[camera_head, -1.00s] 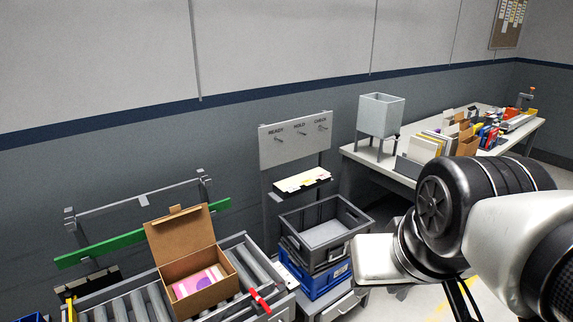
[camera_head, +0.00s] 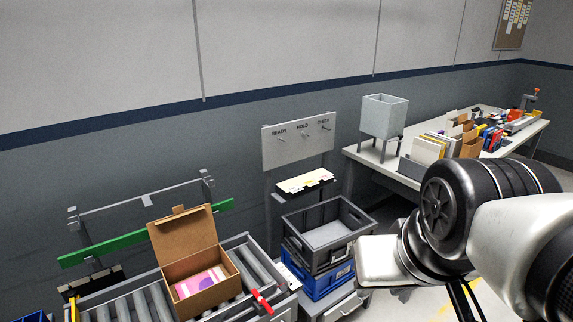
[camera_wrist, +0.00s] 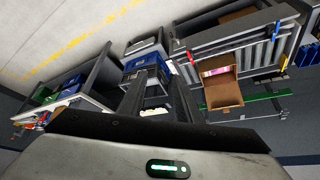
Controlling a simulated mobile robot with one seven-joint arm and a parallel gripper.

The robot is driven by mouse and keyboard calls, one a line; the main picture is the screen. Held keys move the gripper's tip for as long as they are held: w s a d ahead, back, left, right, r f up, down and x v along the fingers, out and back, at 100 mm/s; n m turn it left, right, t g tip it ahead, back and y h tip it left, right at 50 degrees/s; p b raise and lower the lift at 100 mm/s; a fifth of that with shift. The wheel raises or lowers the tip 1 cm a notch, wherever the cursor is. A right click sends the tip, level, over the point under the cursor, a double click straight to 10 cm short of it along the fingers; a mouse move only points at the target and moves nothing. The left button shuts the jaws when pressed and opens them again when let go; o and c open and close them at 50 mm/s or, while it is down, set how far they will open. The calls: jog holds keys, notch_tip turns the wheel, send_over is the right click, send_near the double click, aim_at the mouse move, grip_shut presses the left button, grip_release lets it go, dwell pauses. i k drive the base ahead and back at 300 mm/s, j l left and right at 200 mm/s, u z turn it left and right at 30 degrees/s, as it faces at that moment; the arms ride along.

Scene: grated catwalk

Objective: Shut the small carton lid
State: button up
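The small brown carton (camera_head: 205,287) stands on the roller conveyor at the lower left of the head view. Its lid (camera_head: 184,242) is open, tilted up and back toward the wall, with a small tab on top. A pink and white item (camera_head: 200,283) lies inside. In the wrist view the carton (camera_wrist: 222,95) is at the right, seen from above with its lid open. My gripper (camera_wrist: 158,82) looks open and empty, its two dark fingers apart. It is well away from the carton, to its right in the head view, where its fingers are hidden.
A grey crate (camera_head: 290,217) sits on blue crates (camera_head: 325,286) between the carton and my arm. A red-handled item (camera_head: 262,300) is at the conveyor (camera_head: 254,266) edge beside the carton. A green rail (camera_head: 88,254) runs behind. A cluttered bench (camera_head: 391,170) stands at right.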

aim_at(184, 234)
jog(key=i+j+u, duration=0.2)
jog(key=i+u, duration=0.55)
jog(key=i, duration=0.15)
jog(key=j, duration=0.05)
